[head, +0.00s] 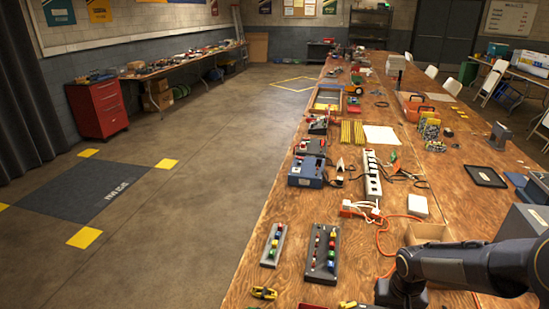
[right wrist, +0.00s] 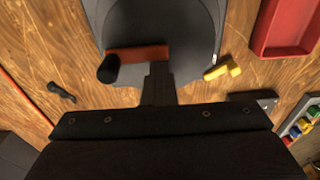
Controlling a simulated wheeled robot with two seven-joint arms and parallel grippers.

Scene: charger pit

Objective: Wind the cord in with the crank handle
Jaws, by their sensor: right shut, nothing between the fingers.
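In the right wrist view a dark grey rounded reel housing (right wrist: 180,22) stands on the wooden table. A red-orange crank arm (right wrist: 135,54) lies across its front, with a black handle knob (right wrist: 107,69) at the arm's left end. My right gripper (right wrist: 158,70) is shut and empty; its fingertips appear just below the crank arm's right end, to the right of the knob. I cannot tell whether they touch it. An orange cord (head: 381,238) runs over the table in the head view, left of my right arm. The reel is not clearly visible there. My left gripper is not in view.
In the wrist view a yellow piece (right wrist: 222,70) lies right of the reel, a red tray (right wrist: 284,25) at upper right, and a small black part (right wrist: 61,91) at left. In the head view a white power strip (head: 372,178) and block boards (head: 320,254) occupy the table.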

